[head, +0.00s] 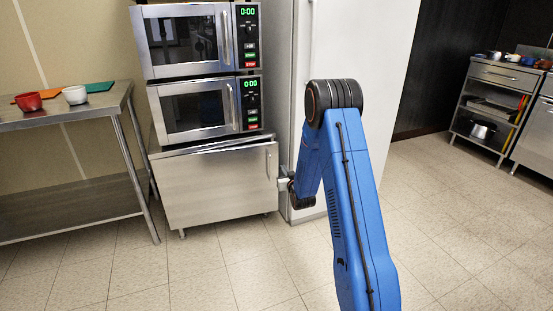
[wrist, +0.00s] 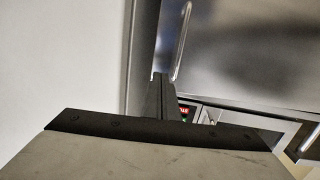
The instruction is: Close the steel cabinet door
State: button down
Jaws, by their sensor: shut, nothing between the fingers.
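The steel cabinet (head: 200,225) stands under two stacked microwaves in the head view. Its door (head: 218,185) has a vertical handle (head: 268,163) near the right edge. The door looks near its frame; I cannot tell for sure whether a small gap is left. My gripper (head: 283,184) is beside the door's right edge, below the handle, partly hidden by my arm. In the wrist view my gripper (wrist: 159,80) is shut and empty, with its dark fingers near the steel door (wrist: 245,55) and handle (wrist: 182,40). I cannot tell whether they touch the door.
A tall white cabinet (head: 360,60) stands close on the right of the steel cabinet. Microwaves (head: 195,110) sit above it. A steel table (head: 70,115) at left holds a red bowl (head: 28,102) and a white bowl (head: 75,95). The tiled floor (head: 220,265) in front is clear.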

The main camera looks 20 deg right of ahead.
aim_at(275, 154)
jog(key=shift+t, duration=0.5)
jog(key=w, duration=0.7)
jog(key=w+d, duration=0.1)
jog(key=w, duration=0.3)
jog(key=shift+w+r, duration=0.2)
jog(key=shift+w, duration=0.15)
